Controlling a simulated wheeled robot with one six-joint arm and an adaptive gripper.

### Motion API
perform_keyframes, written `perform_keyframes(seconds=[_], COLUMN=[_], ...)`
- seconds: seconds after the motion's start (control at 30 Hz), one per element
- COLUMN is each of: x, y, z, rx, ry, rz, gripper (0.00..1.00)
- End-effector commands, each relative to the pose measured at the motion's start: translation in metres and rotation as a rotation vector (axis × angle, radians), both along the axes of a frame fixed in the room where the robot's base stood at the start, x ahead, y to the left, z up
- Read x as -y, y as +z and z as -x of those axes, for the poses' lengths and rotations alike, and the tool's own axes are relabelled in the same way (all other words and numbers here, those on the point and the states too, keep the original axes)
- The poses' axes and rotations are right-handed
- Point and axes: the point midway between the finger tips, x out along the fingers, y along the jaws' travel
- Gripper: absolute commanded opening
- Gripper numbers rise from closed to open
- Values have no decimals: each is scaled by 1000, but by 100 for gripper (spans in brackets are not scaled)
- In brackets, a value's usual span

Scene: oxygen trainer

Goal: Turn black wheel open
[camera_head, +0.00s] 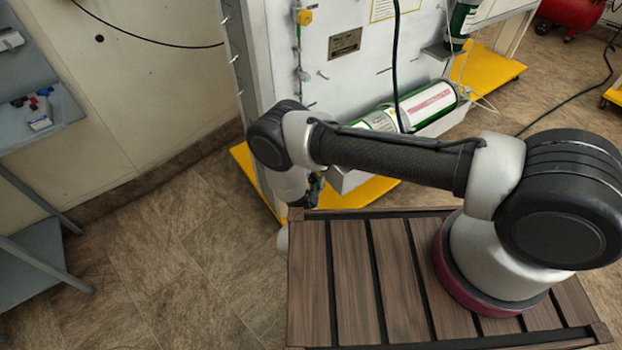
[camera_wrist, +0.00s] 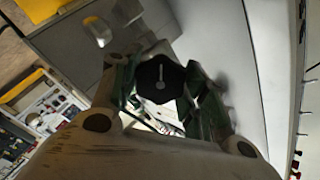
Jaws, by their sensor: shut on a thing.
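The black wheel (camera_wrist: 158,72) shows in the middle of the wrist view, as a dark many-sided knob with a pale pointer mark on its face. My gripper (camera_wrist: 160,88) has its two green-and-grey fingers on either side of the wheel and is shut on it. The exact contact at the fingertips is dark and partly hidden.
Green cylinders with white labels (camera_head: 432,103) lie at the panel's foot, above a yellow base (camera_head: 372,190). A black hose (camera_head: 396,50) hangs in front. A grey shelf unit (camera_head: 35,255) stands at left. Floor (camera_head: 160,270) between shelf and panel is clear.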

Motion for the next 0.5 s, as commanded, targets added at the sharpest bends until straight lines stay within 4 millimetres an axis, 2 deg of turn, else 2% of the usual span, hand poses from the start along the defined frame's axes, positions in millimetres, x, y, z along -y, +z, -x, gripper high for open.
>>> perform_keyframes(seconds=[0.5], x=[-1], y=[-1], z=[1], rx=[-109], ry=[6], rz=[419], gripper=[20])
